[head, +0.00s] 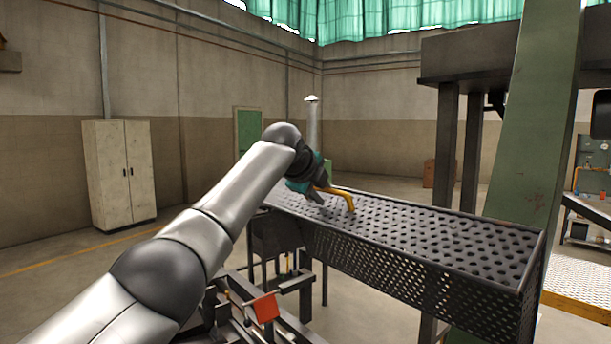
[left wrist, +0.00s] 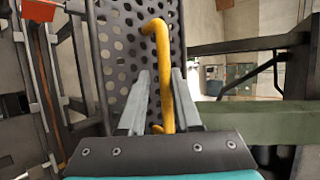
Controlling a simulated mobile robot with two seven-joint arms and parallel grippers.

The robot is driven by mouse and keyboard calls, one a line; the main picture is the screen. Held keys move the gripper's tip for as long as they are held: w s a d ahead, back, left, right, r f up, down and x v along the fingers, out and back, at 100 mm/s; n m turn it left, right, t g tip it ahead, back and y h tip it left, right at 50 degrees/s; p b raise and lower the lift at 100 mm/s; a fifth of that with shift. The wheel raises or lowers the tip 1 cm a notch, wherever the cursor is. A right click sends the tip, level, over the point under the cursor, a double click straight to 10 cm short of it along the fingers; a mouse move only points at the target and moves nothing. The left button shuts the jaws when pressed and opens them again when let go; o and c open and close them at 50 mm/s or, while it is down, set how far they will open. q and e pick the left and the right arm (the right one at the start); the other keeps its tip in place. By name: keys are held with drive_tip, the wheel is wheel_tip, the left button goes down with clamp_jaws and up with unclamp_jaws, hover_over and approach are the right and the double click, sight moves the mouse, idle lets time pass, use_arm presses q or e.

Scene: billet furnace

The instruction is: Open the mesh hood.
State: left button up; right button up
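The mesh hood (head: 440,235) is a long dark perforated metal cover, running from the middle of the head view to the right. It lies down, with its top about level. A bent yellow handle (head: 345,196) stands up from its far left part. In the left wrist view, the handle (left wrist: 161,62) runs between the fingers of my left gripper (left wrist: 160,95). The fingers are apart, with a gap beside the handle, so the gripper is open around it. The hood's holes (left wrist: 122,47) show behind. In the head view, my left gripper (head: 322,193) is at the handle. My right gripper is not in view.
A dark frame with an orange-red plate (head: 266,307) stands below and left of the hood. A green sloping column (head: 530,140) and dark posts (head: 472,150) rise behind the hood. A beige cabinet (head: 119,172) stands at the far left wall. Floor between is clear.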

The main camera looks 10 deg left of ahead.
use_arm(q)
drive_tip(key=shift+s+a+r+b, duration=0.1)
drive_tip(key=shift+s+r+b, duration=0.05)
drive_tip(key=shift+s+b, duration=0.2)
drive_tip(key=b+v, duration=0.4)
drive_tip(key=v, duration=1)
drive_tip(key=shift+b, duration=0.3)
drive_tip(key=shift+r, duration=0.1)
